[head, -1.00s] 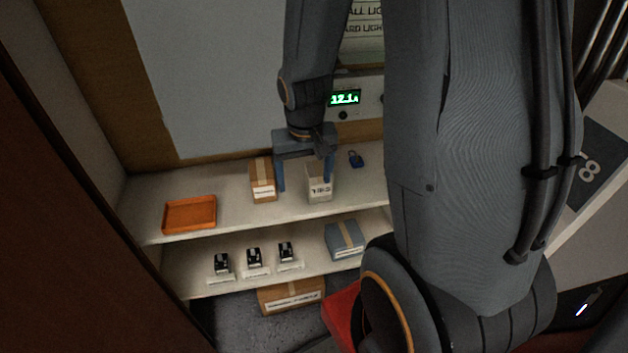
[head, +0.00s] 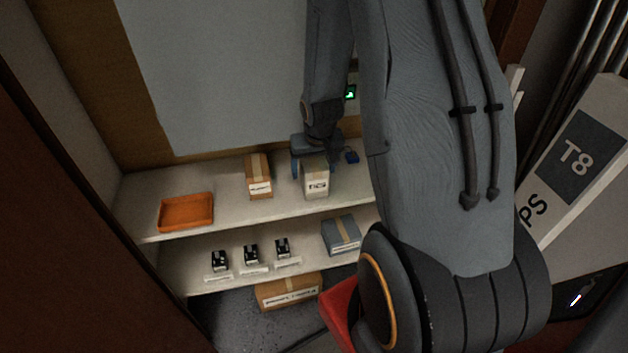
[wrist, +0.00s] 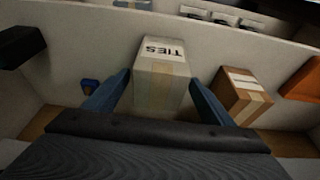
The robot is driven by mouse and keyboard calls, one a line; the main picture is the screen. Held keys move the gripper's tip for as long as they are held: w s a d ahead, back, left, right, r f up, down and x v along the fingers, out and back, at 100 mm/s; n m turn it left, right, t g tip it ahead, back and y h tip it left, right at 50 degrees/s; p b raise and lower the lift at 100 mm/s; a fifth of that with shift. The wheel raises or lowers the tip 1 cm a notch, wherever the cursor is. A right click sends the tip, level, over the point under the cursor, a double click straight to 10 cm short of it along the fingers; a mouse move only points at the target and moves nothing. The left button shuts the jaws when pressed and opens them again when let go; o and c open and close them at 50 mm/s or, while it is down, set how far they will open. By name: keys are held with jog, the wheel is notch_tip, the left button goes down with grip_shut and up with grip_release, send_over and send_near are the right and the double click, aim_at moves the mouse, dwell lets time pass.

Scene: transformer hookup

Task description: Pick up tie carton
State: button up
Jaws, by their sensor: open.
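The tie carton (head: 316,181) is a pale box with tan tape and a printed label, standing on the upper shelf. In the wrist view its label reads TIES, and the carton (wrist: 162,75) stands upright between my two blue fingers. My gripper (head: 314,172) is open, with one finger on each side of the carton. In the wrist view my gripper (wrist: 160,95) shows a small gap on both sides of the carton, and its fingertips reach about the carton's near half.
A brown carton (head: 258,176) stands left of the tie carton, close to one finger. A blue padlock (head: 352,157) lies to the right. An orange tray (head: 186,212) is at the shelf's left. The lower shelf holds several small black items and a grey box (head: 341,236).

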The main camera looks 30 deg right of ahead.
jog(key=x, duration=0.3)
jog(key=shift+s+f+b, duration=0.2)
jog(key=shift+f+b, duration=0.05)
jog(key=shift+b, duration=0.1)
jog(key=shift+x, duration=0.85)
jog(key=shift+c, duration=0.3)
jog(key=c, duration=1.2)
jog(key=shift+o, duration=0.2)
jog(key=shift+w, duration=0.1)
